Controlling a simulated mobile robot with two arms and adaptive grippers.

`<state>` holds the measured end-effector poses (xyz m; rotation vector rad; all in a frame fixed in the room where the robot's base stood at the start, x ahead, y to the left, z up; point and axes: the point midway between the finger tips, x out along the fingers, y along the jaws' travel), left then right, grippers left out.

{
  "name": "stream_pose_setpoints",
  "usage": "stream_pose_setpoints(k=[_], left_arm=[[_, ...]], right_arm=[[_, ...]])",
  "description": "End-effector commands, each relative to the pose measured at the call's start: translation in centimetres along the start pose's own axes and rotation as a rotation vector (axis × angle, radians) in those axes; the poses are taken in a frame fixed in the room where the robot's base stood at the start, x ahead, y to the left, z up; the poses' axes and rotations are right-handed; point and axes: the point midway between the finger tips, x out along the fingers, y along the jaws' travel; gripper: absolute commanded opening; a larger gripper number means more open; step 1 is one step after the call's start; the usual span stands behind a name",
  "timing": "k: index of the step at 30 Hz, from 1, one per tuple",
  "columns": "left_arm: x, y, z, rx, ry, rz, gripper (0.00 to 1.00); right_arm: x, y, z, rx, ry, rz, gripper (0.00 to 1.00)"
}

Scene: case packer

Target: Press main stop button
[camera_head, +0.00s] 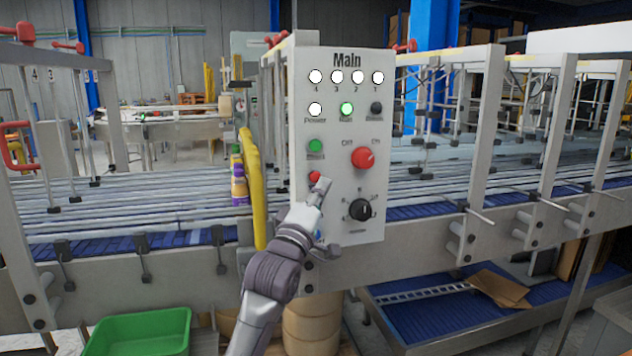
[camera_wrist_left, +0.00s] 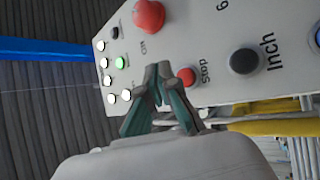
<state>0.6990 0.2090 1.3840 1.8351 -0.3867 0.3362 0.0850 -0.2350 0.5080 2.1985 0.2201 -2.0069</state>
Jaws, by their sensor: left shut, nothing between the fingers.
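The grey Main control panel (camera_head: 335,125) stands upright in front of the conveyor. Its red stop button (camera_head: 314,176) is on the left side below a green button (camera_head: 315,146). In the left wrist view the stop button (camera_wrist_left: 187,77) shows beside the printed word Stop. My left gripper (camera_head: 322,186) is shut and empty, its tips just below and right of the button in the head view. In the left wrist view the fingertips (camera_wrist_left: 158,72) are close beside the button; I cannot tell whether they touch it. My right gripper is not in view.
A red knob (camera_head: 363,157) and a black rotary knob (camera_head: 360,210) sit to the button's right. A black Inch button (camera_wrist_left: 243,61) is near it in the left wrist view. A yellow guard (camera_head: 252,190) stands left of the panel. A green bin (camera_head: 140,333) is below.

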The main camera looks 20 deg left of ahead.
Motion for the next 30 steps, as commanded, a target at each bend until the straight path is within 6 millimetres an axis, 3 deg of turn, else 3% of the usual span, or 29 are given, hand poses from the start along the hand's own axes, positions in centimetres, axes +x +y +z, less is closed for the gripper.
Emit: stream_pose_setpoints(k=[8,30], left_arm=[[1.25,-0.85,-0.94,0.000,0.000,0.000,0.00],[1.29,-0.89,-0.97,0.000,0.001,0.000,0.00]], right_arm=[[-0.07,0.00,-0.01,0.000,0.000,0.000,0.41],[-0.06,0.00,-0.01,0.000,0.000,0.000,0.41]])
